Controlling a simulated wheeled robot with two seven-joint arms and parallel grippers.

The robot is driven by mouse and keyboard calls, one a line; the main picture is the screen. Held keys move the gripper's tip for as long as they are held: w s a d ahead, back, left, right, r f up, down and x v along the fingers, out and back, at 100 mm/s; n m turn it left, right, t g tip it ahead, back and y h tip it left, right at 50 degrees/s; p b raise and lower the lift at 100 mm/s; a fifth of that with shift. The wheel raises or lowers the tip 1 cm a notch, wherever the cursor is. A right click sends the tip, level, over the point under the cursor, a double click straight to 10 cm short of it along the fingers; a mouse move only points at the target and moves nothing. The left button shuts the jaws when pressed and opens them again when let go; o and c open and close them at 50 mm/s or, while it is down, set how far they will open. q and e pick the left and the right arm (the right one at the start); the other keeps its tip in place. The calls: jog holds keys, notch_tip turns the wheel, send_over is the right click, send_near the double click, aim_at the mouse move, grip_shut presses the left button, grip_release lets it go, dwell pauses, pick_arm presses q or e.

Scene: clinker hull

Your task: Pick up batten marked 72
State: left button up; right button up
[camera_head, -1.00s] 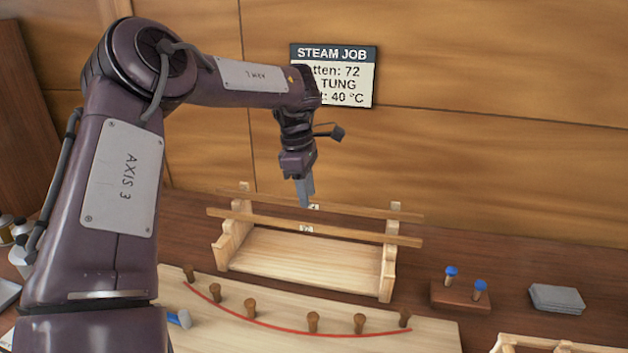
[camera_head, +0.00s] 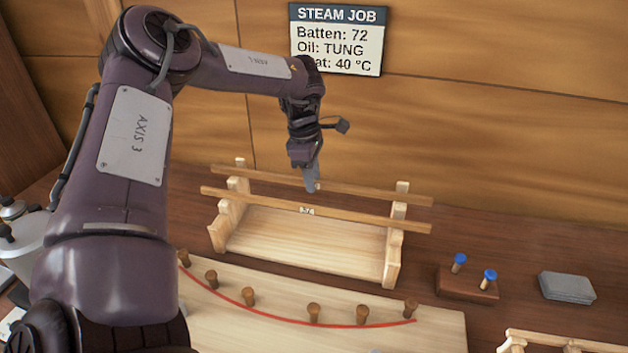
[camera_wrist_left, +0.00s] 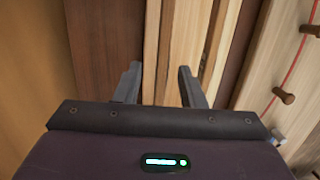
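Two long thin wooden battens lie across a light wooden rack (camera_head: 290,240). The front batten (camera_head: 360,221) carries a small white tag, too small to read surely. The rear batten (camera_head: 375,195) has its tag mostly hidden by my left gripper (camera_head: 312,186), so I cannot tell which is 72. The left gripper points down over the rear batten. In the left wrist view, my left gripper (camera_wrist_left: 158,72) is open and empty, with the rear batten (camera_wrist_left: 151,45) running between the finger lines and the front batten (camera_wrist_left: 219,45) right of them. My right gripper is not in view.
A wall sign (camera_head: 337,38) reads batten 72, oil TUNG. In front of the rack lies a board (camera_head: 235,325) with several brown pegs and a red curved line. A block with blue-topped pegs (camera_head: 467,283) and a grey stack (camera_head: 567,287) stand right.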

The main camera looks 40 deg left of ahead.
pick_arm(q)
jog(key=shift+f, duration=0.15)
jog(key=shift+d, duration=0.1)
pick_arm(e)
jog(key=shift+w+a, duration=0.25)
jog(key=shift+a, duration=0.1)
pick_arm(q)
grip_shut()
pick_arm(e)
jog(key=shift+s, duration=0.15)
pick_arm(q)
jog(key=shift+r, duration=0.6)
notch_tip(320, 180, up, 19)
jog(key=p, duration=0.4)
jog(key=shift+p, duration=0.3)
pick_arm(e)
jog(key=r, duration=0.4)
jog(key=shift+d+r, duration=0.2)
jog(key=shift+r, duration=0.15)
